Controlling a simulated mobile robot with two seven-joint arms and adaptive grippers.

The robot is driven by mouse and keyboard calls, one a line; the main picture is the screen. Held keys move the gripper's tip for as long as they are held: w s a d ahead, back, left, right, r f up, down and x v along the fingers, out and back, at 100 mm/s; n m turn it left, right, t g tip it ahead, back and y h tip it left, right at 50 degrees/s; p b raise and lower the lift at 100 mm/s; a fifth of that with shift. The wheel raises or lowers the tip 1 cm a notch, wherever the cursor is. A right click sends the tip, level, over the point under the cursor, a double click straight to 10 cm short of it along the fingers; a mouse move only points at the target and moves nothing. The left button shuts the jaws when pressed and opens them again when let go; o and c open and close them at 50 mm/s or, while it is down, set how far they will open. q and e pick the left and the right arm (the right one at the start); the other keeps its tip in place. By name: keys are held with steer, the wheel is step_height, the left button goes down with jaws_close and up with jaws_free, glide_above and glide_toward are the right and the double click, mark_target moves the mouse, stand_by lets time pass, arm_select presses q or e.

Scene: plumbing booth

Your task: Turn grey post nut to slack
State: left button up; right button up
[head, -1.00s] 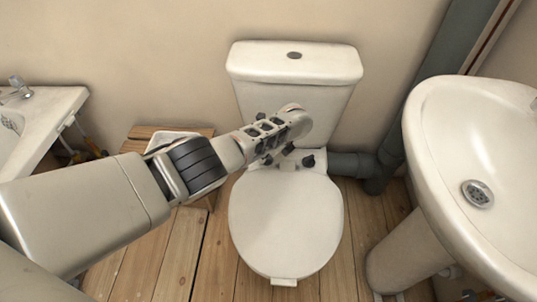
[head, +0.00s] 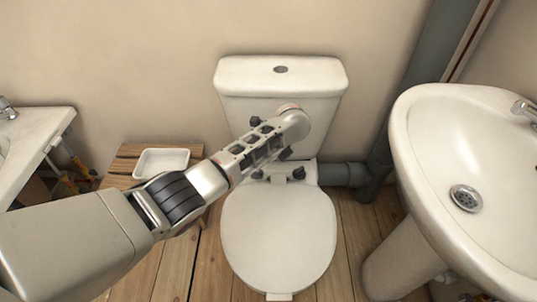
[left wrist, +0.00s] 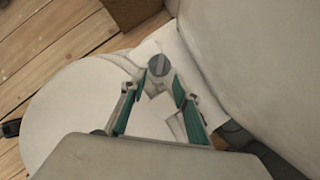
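A small round grey nut (left wrist: 159,66) with a slot-like line across its top shows in the left wrist view, at the rear edge of the toilet seat by the cistern. My left gripper (left wrist: 155,87) is open, its two green-padded fingers spread either side of the line to the nut. The nut lies at or just beyond the fingertips; I cannot tell whether they touch it. In the head view two dark knobs stand behind the seat, a left one (head: 258,174) and a right one (head: 299,173). My left wrist hangs above them and hides most of its gripper. My right gripper is out of view.
The toilet cistern (head: 325,80) stands close behind and the closed lid (head: 278,235) in front. A washbasin (head: 430,150) is at the right. A wooden stool (head: 130,152) with a white tray (head: 162,162) stands at the left, beside another basin (head: 45,135).

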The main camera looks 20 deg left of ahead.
arm_select(q)
steer(key=v, duration=0.5)
steer(key=shift+d+r, duration=0.15)
steer(key=shift+r, duration=0.2)
